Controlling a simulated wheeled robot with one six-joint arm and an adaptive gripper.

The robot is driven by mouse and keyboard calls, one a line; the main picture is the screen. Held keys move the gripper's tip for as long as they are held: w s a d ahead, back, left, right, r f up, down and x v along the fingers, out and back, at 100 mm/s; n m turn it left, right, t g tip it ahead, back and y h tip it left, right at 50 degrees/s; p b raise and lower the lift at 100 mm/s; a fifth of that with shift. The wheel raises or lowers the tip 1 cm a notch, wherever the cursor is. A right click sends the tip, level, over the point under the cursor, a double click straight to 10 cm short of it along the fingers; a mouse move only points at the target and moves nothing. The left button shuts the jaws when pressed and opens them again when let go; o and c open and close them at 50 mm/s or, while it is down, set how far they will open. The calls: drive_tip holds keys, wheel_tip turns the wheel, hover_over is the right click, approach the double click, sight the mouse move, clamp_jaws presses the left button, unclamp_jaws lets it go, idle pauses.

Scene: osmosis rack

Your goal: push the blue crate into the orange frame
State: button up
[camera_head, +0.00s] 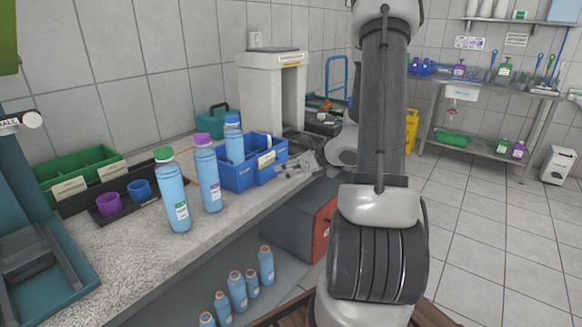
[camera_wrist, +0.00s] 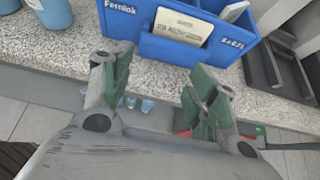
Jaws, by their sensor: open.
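The blue crate (camera_head: 237,183) stands on the speckled counter, with a blue-capped bottle (camera_head: 234,146) in its left part. It has a pale label on its front. In the wrist view the crate (camera_wrist: 150,47) fills the top middle, just beyond my fingertips. My gripper (camera_head: 297,166) is at the crate's right end in the head view. In the wrist view my gripper (camera_wrist: 162,68) has its two green-padded fingers spread apart with nothing between them.
A green-capped bottle (camera_head: 174,196) and a purple-capped bottle (camera_head: 208,178) stand on the counter left of the crate. A dark tray (camera_head: 130,211) holds purple and blue cups. A dark divided holder (camera_wrist: 272,70) is right of the crate. More bottles stand on the lower shelf.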

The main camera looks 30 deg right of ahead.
sight(263, 166)
drive_tip(key=x, duration=0.4)
drive_tip(key=f+x, duration=0.1)
drive_tip(key=x, duration=0.1)
drive_tip(key=shift+s+f, duration=0.15)
drive_tip(key=shift+f, duration=0.1)
drive_tip(key=shift+w+a, duration=0.45)
drive_tip(key=shift+w, duration=0.85)
drive_tip(key=shift+w+a, duration=0.45)
drive_tip(key=shift+w, duration=0.9)
drive_tip(key=shift+w+a, duration=0.5)
drive_tip(key=shift+w, duration=0.9)
drive_tip(key=shift+w+a, duration=0.35)
drive_tip(key=shift+w, duration=0.55)
drive_tip(key=shift+w+a, duration=0.3)
drive_tip(key=shift+w, duration=0.65)
drive_tip(key=shift+w+a, duration=0.35)
drive_tip(key=shift+w, duration=0.55)
drive_tip(key=shift+w+a, duration=0.35)
drive_tip(key=shift+w, duration=0.6)
drive_tip(key=shift+w+a, duration=0.3)
drive_tip(key=shift+w, duration=0.6)
drive_tip(key=shift+w+a, duration=0.35)
drive_tip(key=shift+w, duration=0.6)
drive_tip(key=shift+w+a, duration=0.3)
drive_tip(key=shift+w, duration=0.5)
drive_tip(key=shift+w+a, duration=0.3)
drive_tip(key=shift+w, duration=0.55)
